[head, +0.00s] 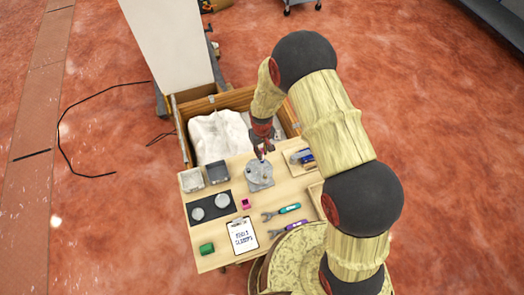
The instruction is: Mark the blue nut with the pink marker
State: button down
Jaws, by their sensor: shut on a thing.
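My gripper (263,149), dark and red, reaches down over the back of the table, just above a grey metal assembly (260,175) with round parts on top. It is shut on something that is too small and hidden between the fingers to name. A small pink block-like item (245,204) lies on the table in front of the assembly; I cannot tell whether it is the pink marker. Blue pieces (303,157) sit in a wooden tray to the right of the gripper. I cannot make out a blue nut.
On the wooden table (222,228) lie grey bins (218,173), a dark mat (209,208) with round grey parts, a clipboard (242,235), a green item (206,249), and two wrenches with teal (289,208) and purple handles (293,226). A wooden crate with white material (217,136) stands behind.

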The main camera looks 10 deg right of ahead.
jog(key=shift+s+a+f, duration=0.1)
jog(key=shift+s+f, duration=0.1)
jog(key=shift+s, duration=0.3)
jog(key=shift+s+a+r, duration=0.15)
jog(key=shift+a+r, duration=0.05)
jog(key=shift+a, duration=0.05)
dwell(0.7)
jog(key=shift+f+b, duration=0.6)
jog(key=shift+f, duration=0.25)
dwell(0.6)
jog(key=shift+r, duration=0.1)
notch_tip(320, 180, up, 6)
jog(key=p, duration=0.3)
dwell(0.9)
dwell(0.4)
